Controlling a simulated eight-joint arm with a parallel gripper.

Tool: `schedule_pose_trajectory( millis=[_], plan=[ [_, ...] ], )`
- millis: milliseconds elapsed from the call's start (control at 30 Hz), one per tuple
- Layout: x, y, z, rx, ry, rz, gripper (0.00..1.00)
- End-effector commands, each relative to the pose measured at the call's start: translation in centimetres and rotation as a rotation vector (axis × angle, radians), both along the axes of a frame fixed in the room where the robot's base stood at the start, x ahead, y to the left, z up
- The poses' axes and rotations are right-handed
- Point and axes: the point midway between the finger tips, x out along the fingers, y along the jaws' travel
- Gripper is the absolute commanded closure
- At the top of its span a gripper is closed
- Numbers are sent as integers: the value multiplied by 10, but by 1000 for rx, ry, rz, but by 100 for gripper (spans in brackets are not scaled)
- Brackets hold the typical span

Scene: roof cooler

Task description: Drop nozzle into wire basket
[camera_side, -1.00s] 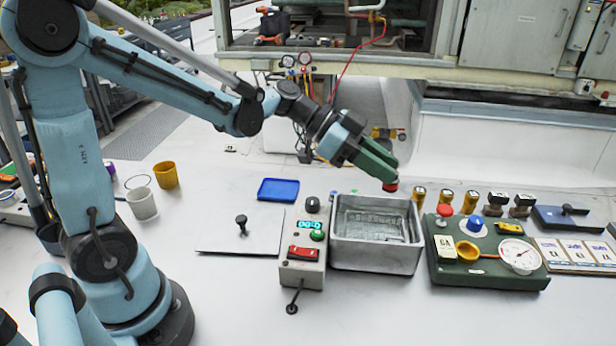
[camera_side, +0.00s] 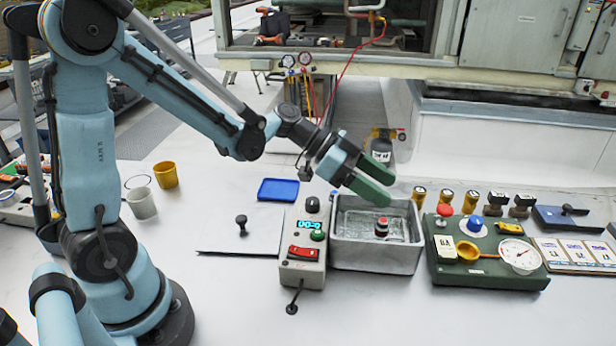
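My gripper (camera_side: 388,188) is above the tank, tilted down to the right. Its two green fingers are spread apart with nothing between them, and the nozzle is below them, clear of the fingertips.
Left of the tank stands a control box (camera_side: 303,250) with a red switch and a lit display. A flat lid (camera_side: 240,238) with a black knob and a blue tray (camera_side: 278,189) lie further left. A green box (camera_side: 487,262) with a gauge stands right, with brass fittings (camera_side: 445,197) behind.

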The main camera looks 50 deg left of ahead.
Motion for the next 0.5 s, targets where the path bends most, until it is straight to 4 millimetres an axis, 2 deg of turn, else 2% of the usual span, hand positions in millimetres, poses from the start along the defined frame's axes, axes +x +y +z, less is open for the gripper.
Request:
schedule_pose_trajectory(
  millis=[267,500],
  plan=[
    [-1,2,1,0,0,1,43],
    [-15,24,15,1,1,6,43]
  ],
)
